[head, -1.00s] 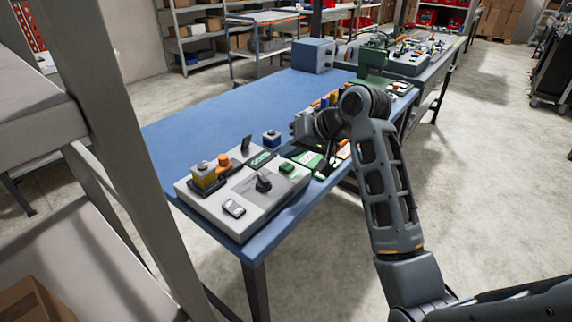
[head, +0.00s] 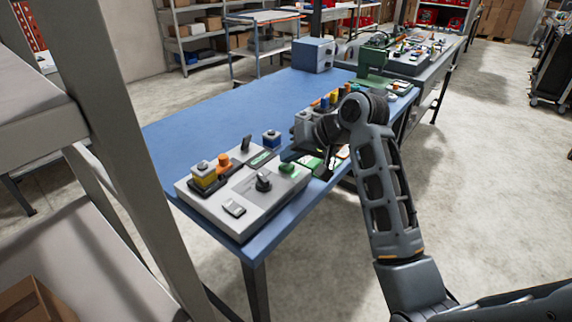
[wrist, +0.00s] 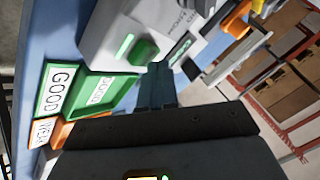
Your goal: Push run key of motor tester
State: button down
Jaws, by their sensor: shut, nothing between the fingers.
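The motor tester (head: 262,207) is a light grey box on the near end of the blue bench. Its green key (head: 287,168), which I take for the run key, is on the right side of its top; it also shows in the wrist view (wrist: 143,52). My gripper (wrist: 161,70) is shut and empty, its fingertips just beside the green key. I cannot tell whether they touch it.
The bench's left part (head: 200,120) is clear.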

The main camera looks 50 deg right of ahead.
aim_at(291, 166)
jog(key=shift+f, duration=0.35)
jog(key=shift+r, duration=0.15)
dwell(0.3)
jog(key=shift+r+p, duration=0.85)
jog(key=shift+p, duration=0.3)
notch_tip(291, 166, up, 4)
jog(key=p, duration=0.5)
jog(key=shift+r, duration=0.2)
jog(key=shift+r+p, duration=0.45)
jog(key=shift+r, duration=0.35)
dwell(0.9)
